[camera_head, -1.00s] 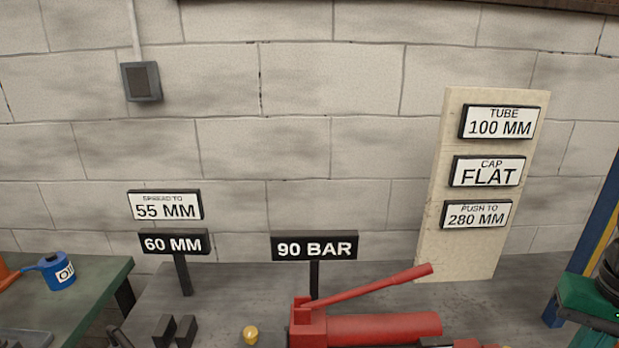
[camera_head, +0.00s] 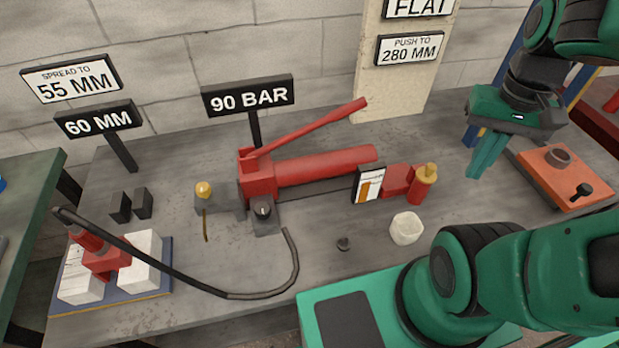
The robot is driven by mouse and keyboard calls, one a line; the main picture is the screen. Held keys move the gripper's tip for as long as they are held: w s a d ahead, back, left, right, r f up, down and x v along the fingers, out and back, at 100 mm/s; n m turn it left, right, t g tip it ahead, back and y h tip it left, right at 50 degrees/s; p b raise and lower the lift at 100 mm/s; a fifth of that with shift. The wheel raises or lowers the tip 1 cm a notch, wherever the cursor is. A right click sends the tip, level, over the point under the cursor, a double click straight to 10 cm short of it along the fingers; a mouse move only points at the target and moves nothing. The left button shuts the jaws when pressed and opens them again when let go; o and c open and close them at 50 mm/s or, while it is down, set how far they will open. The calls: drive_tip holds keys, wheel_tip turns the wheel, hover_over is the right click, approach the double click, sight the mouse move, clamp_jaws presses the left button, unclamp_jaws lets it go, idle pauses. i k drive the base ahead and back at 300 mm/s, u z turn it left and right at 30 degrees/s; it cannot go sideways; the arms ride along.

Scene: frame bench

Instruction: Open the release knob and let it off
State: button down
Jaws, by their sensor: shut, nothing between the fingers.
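A red hand pump (camera_head: 325,166) with a long red lever (camera_head: 310,130) lies on the grey bench. A small dark knob (camera_head: 263,207) with a light mark sits on a block at the pump's front left. A brass-yellow knob (camera_head: 204,189) stands on a grey block left of the pump. No label tells which of these is the release knob. A black hose (camera_head: 230,295) runs to a red spreader (camera_head: 105,260) between white blocks at front left. My gripper (camera_head: 474,176) is shut and empty, pointing down at the right, well apart from the pump and both knobs.
A white card (camera_head: 368,184), a red bottle (camera_head: 423,184), a white piece (camera_head: 407,229) and a small dark part (camera_head: 343,244) lie right of the pump. Signs (camera_head: 248,95) stand behind. An orange box (camera_head: 565,175) is at the far right.

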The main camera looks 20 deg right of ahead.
sight(262, 210)
drive_tip(key=u, duration=0.05)
drive_tip(key=k, duration=0.5)
drive_tip(key=u, duration=0.7)
drive_tip(key=i, duration=0.3)
drive_tip(key=z, duration=0.15)
